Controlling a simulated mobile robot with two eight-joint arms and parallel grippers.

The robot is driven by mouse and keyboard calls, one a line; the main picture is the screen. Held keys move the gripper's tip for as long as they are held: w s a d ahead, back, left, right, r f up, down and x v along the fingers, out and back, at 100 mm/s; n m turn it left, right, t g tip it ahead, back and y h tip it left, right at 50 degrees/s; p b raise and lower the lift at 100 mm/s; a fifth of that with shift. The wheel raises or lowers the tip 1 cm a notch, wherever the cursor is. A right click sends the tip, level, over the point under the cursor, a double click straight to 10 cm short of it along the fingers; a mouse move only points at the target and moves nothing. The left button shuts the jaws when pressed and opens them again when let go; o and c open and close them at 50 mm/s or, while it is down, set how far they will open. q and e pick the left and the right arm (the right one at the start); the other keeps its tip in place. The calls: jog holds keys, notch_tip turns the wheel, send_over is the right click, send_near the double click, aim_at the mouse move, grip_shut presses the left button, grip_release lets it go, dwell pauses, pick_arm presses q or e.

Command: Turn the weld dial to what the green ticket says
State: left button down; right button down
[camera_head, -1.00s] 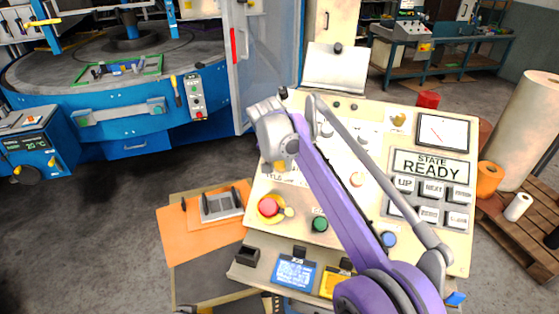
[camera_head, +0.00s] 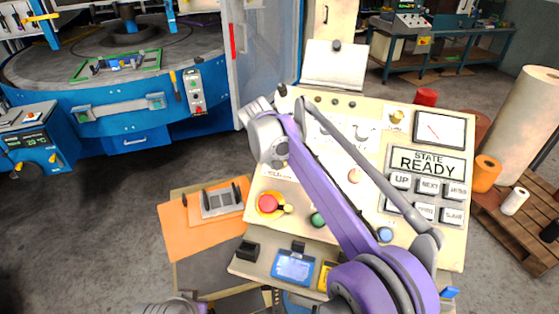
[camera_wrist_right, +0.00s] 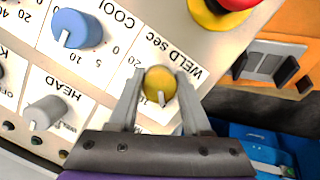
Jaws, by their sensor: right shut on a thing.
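The weld dial (camera_wrist_right: 160,85) is a yellow knob with a white pointer line, beside the "WELD sec" label in the right wrist view. My right gripper (camera_wrist_right: 160,92) is shut on it, one finger on each side. The pointer points toward the bottom of that view; the fingers hide part of the scale. In the head view my right wrist covers the dial. I cannot make out a green ticket; a blue card (camera_head: 293,268) and a partly hidden yellow card (camera_head: 326,276) show at the console's front. My left gripper is not in view.
A blue cooling knob (camera_wrist_right: 77,28) and a grey head knob (camera_wrist_right: 44,112) are near the dial. The red stop button (camera_head: 268,203) is on the console (camera_head: 455,250). An orange sheet (camera_head: 180,235) lies left of it. A screen reads STATE READY (camera_head: 428,162).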

jog(key=shift+c, duration=1.8)
grip_release()
jog(key=v, duration=1)
jog(key=shift+s+r+p, duration=0.2)
jog(key=shift+r+p, duration=0.15)
jog(key=shift+p, duration=0.05)
jog(key=shift+a, duration=0.1)
